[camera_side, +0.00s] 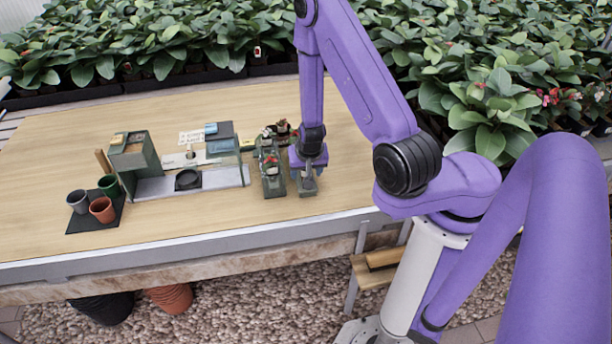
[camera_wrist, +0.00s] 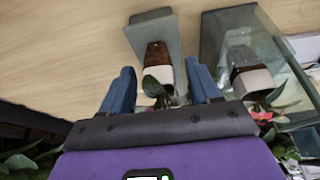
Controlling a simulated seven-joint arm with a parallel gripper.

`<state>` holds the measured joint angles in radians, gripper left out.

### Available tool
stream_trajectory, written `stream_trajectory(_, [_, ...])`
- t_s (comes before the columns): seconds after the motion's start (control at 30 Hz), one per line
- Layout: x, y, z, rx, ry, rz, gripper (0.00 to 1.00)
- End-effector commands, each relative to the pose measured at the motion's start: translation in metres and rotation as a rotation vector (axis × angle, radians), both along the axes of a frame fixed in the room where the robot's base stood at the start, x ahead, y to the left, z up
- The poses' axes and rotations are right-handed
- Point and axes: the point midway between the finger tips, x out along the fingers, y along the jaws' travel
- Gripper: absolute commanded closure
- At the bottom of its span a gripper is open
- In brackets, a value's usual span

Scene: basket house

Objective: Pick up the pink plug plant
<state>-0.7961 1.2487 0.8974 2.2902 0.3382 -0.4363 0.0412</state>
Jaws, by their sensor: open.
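My gripper (camera_side: 307,172) points down over the table, right of the flowering plants. In the wrist view, my gripper (camera_wrist: 160,68) is open, with its two blue fingers apart. A plug plant (camera_wrist: 158,62) with a brown and white plug and green leaves lies between the fingers, on a grey-green holder (camera_wrist: 152,32). Its bloom is mostly hidden by my gripper, so I cannot tell its colour. A second plug plant (camera_wrist: 250,78), with pinkish-red flowers, is on the right, outside the fingers. In the side view, red-flowered plants (camera_side: 271,165) stand just left of my gripper.
A glass-sided holder (camera_wrist: 215,28) stands close to the right finger. In the side view, small pots (camera_side: 102,209) sit on a dark mat, beside a grey-green box unit (camera_side: 134,152). The table's right part and front edge (camera_side: 200,240) are clear.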

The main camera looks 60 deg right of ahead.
Motion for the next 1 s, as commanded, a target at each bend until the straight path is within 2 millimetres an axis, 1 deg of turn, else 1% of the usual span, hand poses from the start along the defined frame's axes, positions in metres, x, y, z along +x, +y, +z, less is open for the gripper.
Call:
stream_trajectory(0.03, [0.0,0.0,0.0,0.0,0.0,0.0,0.48])
stream_trajectory(0.07, [0.0,0.0,0.0,0.0,0.0,0.0,0.58])
stream_trajectory(0.1, [0.0,0.0,0.0,0.0,0.0,0.0,0.71])
stream_trajectory(0.17, [0.0,0.0,0.0,0.0,0.0,0.0,0.9])
stream_trajectory(0.2, [0.0,0.0,0.0,0.0,0.0,0.0,0.93])
stream_trajectory(0.47, [0.0,0.0,0.001,0.0,0.0,0.0,0.93])
stream_trajectory(0.67, [0.0,0.0,0.007,-0.001,-0.001,0.0,0.93])
stream_trajectory(0.87, [0.001,0.0,0.026,-0.001,-0.003,-0.001,0.93])
stream_trajectory(1.0, [0.001,-0.001,0.047,-0.003,-0.004,-0.001,0.93])
